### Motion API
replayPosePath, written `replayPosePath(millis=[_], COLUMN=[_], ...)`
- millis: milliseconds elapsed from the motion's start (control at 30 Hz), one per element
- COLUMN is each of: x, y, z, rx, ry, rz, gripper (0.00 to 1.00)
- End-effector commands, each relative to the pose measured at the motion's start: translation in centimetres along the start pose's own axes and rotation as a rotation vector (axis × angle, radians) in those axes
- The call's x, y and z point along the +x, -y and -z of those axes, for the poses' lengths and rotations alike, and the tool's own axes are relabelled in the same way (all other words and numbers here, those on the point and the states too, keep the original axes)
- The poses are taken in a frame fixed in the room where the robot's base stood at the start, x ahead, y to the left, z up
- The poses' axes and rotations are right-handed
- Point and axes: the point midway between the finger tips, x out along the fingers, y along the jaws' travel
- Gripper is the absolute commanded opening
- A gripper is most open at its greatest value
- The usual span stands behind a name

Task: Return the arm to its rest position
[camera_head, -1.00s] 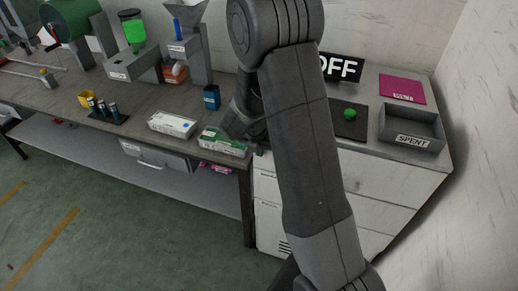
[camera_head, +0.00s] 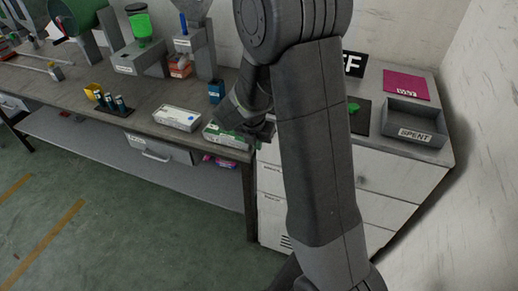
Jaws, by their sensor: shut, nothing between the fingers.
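My arm runs up the middle of the head view and folds over at the top. My gripper (camera_head: 243,128) hangs left of the main arm link, low over the green and white box (camera_head: 226,137) near the bench's front edge. It is shut and holds nothing. The gripper and wrist hide part of that box, and I cannot tell whether they touch it.
On the bench (camera_head: 60,88) stand a white box (camera_head: 177,118), a dark blue container (camera_head: 216,91), a rack with several cylinders (camera_head: 113,106) and dispensers. A SPENT tray (camera_head: 414,125) and magenta mat (camera_head: 406,86) lie right.

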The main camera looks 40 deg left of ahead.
Motion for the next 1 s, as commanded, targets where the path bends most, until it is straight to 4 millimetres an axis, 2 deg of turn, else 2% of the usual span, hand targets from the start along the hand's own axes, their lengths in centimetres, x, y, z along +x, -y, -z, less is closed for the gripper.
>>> replayPosePath(millis=[33,200,400,800,1000], x=[-1.0,-3.6,-5.1,-5.3,-4.0], y=[-0.1,-0.1,0.0,0.0,0.0], z=[0.0,0.0,0.1,0.1,0.1], rx=[-0.001,-0.001,-0.001,-0.001,-0.002], ry=[0.003,0.002,-0.001,-0.002,-0.003], rz=[-0.004,-0.003,0.0,0.001,0.004], gripper=[0.0,0.0,0.0,0.0,0.0])
